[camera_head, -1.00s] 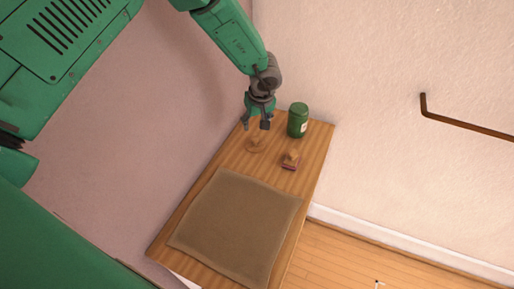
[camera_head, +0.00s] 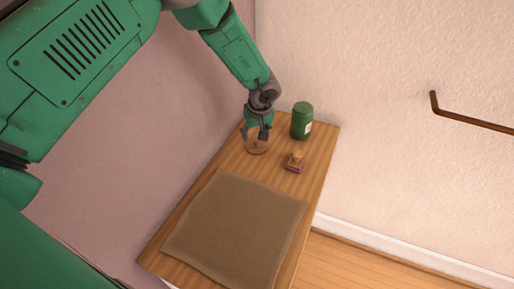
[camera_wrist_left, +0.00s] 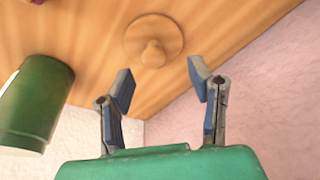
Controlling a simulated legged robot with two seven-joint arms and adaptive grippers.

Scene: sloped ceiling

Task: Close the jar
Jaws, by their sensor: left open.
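A round wooden lid with a knob (camera_head: 257,147) lies on the wooden table, and it also shows in the left wrist view (camera_wrist_left: 153,36), knob up. The green jar (camera_head: 302,121) with a pale label stands upright at the back of the table. In the left wrist view the jar (camera_wrist_left: 34,104) is at the left, its top not visible. My left gripper (camera_head: 259,136) is open and empty just above the lid, and its two blue-padded fingers (camera_wrist_left: 160,82) are apart, not touching the lid. My right gripper is not in view.
A small stamp-like object with a wooden handle and red base (camera_head: 294,162) stands right of the lid. A brown mat (camera_head: 235,228) covers the front of the table (camera_head: 318,168). Walls border the table's left and back. A dark bar (camera_head: 470,120) juts from the right wall.

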